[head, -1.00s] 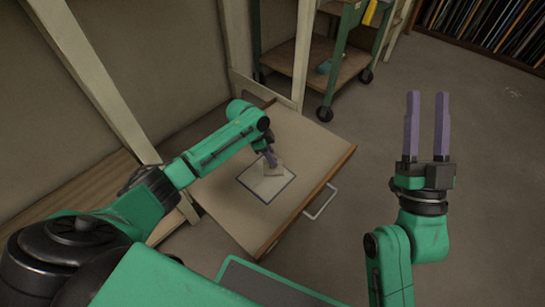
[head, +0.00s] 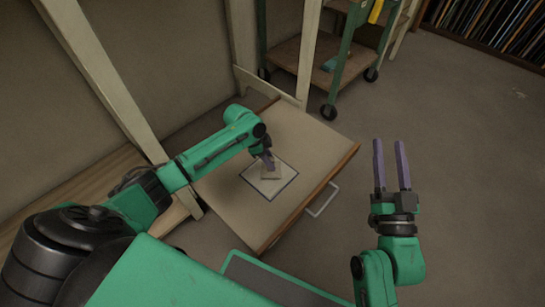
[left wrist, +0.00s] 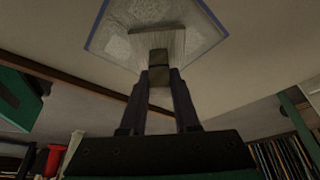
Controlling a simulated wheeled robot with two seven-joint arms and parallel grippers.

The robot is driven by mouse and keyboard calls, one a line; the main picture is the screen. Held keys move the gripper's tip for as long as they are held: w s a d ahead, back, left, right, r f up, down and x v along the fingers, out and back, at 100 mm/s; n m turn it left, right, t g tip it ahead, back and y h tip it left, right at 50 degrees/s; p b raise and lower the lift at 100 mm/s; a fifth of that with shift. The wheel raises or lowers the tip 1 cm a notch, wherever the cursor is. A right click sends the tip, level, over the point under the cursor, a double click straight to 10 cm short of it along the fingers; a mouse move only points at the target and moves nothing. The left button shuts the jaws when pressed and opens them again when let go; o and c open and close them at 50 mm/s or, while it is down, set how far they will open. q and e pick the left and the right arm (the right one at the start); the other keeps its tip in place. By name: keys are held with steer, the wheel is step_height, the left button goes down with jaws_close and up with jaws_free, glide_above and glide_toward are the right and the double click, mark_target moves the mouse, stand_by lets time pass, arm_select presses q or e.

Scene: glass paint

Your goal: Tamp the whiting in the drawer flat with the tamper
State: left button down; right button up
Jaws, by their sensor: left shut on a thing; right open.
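My left gripper (head: 267,160) is shut on the tamper (head: 271,172), a pale block with a small handle. In the left wrist view the tamper (left wrist: 157,40) is over the whiting, its handle between the fingers (left wrist: 159,85). I cannot tell whether its face touches the whiting. My right gripper (head: 391,165) is open and empty, right of the drawer.
A wheeled green cart (head: 340,60) stands behind the drawer. Wooden posts (head: 307,55) rise at the drawer's back and left. Bare floor (head: 440,110) lies to the right.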

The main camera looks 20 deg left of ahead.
arm_select(q)
steer(key=shift+s+a+r+p, duration=0.1)
steer(key=shift+s+a+p, duration=0.15)
steer(key=shift+s, duration=0.25)
steer(key=shift+s+a+p, duration=0.1)
steer(key=shift+s+p, duration=0.25)
steer(key=shift+s, duration=0.15)
steer(key=shift+s+a+p, duration=0.2)
steer(key=shift+s+p, duration=0.15)
steer(key=shift+s, duration=0.15)
steer(key=shift+s+a+p, duration=0.15)
steer(key=shift+s+p, duration=0.15)
steer(key=shift+s, duration=0.2)
steer(key=shift+f, duration=0.2)
arm_select(e)
steer(key=s+f+g, duration=0.4)
steer(key=s+f, duration=0.2)
steer(key=f, duration=0.5)
steer(key=s+a+f+m+g+h, duration=0.1)
steer(key=s+f+g, duration=0.3)
steer(key=f, duration=0.8)
steer(key=s, duration=0.2)
steer(key=shift+s+a+f+h, duration=0.15)
steer(key=shift+s+a+h, duration=0.15)
steer(key=shift+s, duration=0.05)
arm_select(q)
steer(key=shift+f, duration=0.1)
steer(key=shift+f, duration=0.15)
steer(key=shift+f, duration=0.3)
